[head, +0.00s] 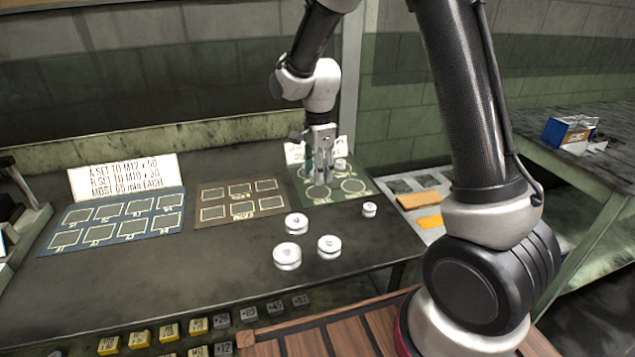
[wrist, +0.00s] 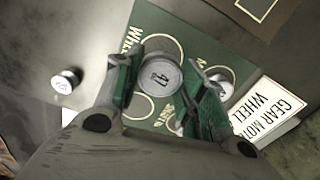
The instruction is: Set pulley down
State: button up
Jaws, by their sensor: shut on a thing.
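My gripper (head: 320,180) is low over the green mat (head: 335,195), pointing down. I cannot tell whether the held pulley touches the mat. Another white pulley (head: 341,165) sits at the mat's back, and it also shows in the wrist view (wrist: 222,82). In the head view the held pulley is mostly hidden by the fingers.
Several white pulleys stand on the dark table, including a large one (head: 287,257) and a small one (head: 369,209). A brown mat (head: 240,188) and a blue mat (head: 115,222) lie left. A sign (wrist: 268,110) stands behind the green mat. An orange block (head: 418,200) lies right.

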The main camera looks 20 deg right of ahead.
jog(key=shift+f, duration=1.9)
jog(key=o, duration=1)
jog(key=shift+f, duration=0.1)
jog(key=shift+o, duration=0.2)
